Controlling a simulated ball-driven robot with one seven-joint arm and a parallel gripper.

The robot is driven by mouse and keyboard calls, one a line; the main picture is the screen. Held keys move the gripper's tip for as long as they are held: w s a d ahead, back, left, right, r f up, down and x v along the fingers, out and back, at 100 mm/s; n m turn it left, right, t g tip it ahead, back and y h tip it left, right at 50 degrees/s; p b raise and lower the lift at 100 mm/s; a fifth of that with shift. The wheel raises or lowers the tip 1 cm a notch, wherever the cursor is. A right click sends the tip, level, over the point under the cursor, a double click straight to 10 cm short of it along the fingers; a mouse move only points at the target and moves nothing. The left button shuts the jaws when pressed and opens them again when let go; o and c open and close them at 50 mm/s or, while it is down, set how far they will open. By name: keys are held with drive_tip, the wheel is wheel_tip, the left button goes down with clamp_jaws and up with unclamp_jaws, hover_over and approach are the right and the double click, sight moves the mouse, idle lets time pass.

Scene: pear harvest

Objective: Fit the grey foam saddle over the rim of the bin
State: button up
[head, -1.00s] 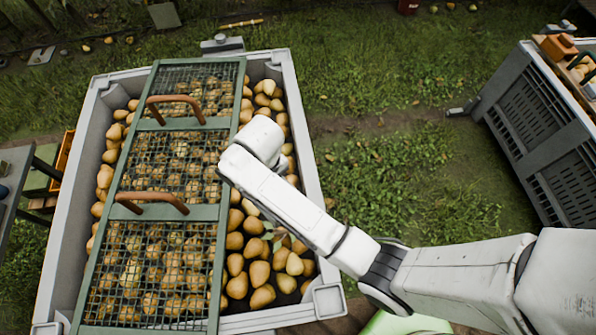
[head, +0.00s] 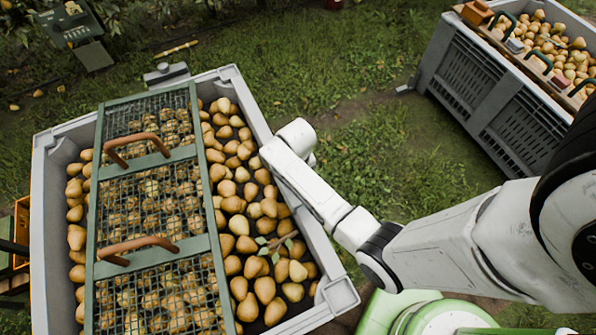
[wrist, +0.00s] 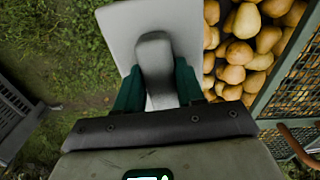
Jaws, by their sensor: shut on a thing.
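The grey foam saddle (wrist: 155,55) shows in the wrist view as a pale flat piece with a darker rounded grip. My gripper (wrist: 157,82) is shut on that grip, one green finger on each side. The bin (head: 41,200) in the head view is a grey crate full of pears. My arm end is at its right rim (head: 252,105), and my arm hides the gripper and saddle there. In the wrist view the saddle lies between grass on the left and pears on the right. It hides the rim beneath, so I cannot tell whether they touch.
A green-framed mesh lid (head: 150,205) with brown handles lies over the bin's left and middle. A leafy twig (head: 277,243) lies on the pears. A grey block (head: 165,73) sits at the far rim. Another pear crate (head: 490,110) stands right, with grass between.

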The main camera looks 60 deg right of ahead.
drive_tip(key=shift+s+d, duration=0.1)
drive_tip(key=shift+d, duration=0.15)
drive_tip(key=shift+f, duration=0.15)
drive_tip(key=shift+f+b, duration=5)
drive_tip(key=shift+f, duration=1)
drive_tip(key=shift+f, duration=0.3)
drive_tip(key=o, duration=1.1)
drive_tip(key=shift+o, duration=0.2)
wheel_tip(320, 180, up, 11)
drive_tip(key=shift+f+p, duration=0.1)
drive_tip(key=shift+p, duration=0.35)
